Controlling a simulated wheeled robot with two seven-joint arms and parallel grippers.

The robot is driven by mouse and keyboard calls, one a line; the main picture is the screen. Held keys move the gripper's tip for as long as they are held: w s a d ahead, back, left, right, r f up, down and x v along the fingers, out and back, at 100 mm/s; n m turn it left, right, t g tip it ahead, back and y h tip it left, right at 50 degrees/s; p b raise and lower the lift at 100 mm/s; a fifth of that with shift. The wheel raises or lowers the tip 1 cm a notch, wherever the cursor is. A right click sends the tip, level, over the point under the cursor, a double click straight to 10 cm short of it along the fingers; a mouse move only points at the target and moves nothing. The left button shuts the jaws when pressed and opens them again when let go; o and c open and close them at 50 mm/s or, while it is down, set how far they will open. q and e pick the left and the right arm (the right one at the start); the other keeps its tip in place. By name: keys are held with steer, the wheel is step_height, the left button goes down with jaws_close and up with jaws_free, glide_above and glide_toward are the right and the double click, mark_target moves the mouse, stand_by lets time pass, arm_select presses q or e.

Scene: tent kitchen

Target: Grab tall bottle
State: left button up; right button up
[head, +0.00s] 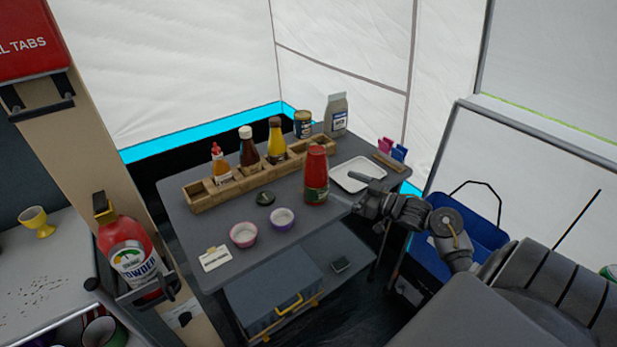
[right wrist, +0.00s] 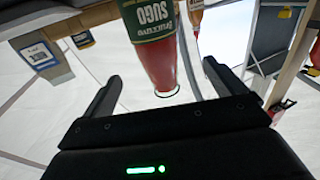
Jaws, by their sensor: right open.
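The tall bottle (head: 316,178) is a red sauce bottle with a green label. It stands upright on the grey table, in front of the wooden rack. My right gripper (head: 360,204) is just to the right of the bottle in the head view, at the table's right part. In the right wrist view the bottle (right wrist: 163,60) appears upside down, its label reading SUGO. Its narrow end shows between the two spread fingers of my open right gripper (right wrist: 165,90). I cannot tell whether a finger touches it. My left gripper is not in view.
A wooden rack (head: 205,196) with several sauce bottles stands behind. A white tray (head: 352,184) lies right of the bottle. A blue bin (head: 470,240) stands right of the table.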

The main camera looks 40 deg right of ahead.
mark_target(327, 177)
steer(key=shift+w+f, duration=0.2)
steer(key=shift+w, duration=0.4)
steer(key=shift+w+a, duration=0.1)
steer(key=shift+r, duration=0.3)
steer(key=x, duration=0.3)
steer(key=shift+w+p, duration=0.3)
steer(key=shift+p, duration=0.05)
steer(key=shift+w+a+f, duration=0.15)
steer(key=shift+w, duration=0.2)
steer(key=shift+w+a, duration=0.15)
steer(key=shift+w, duration=0.1)
steer(key=p+x, duration=0.1)
steer(key=x, duration=0.3)
steer(key=shift+f, duration=0.1)
steer(key=shift+w, duration=0.3)
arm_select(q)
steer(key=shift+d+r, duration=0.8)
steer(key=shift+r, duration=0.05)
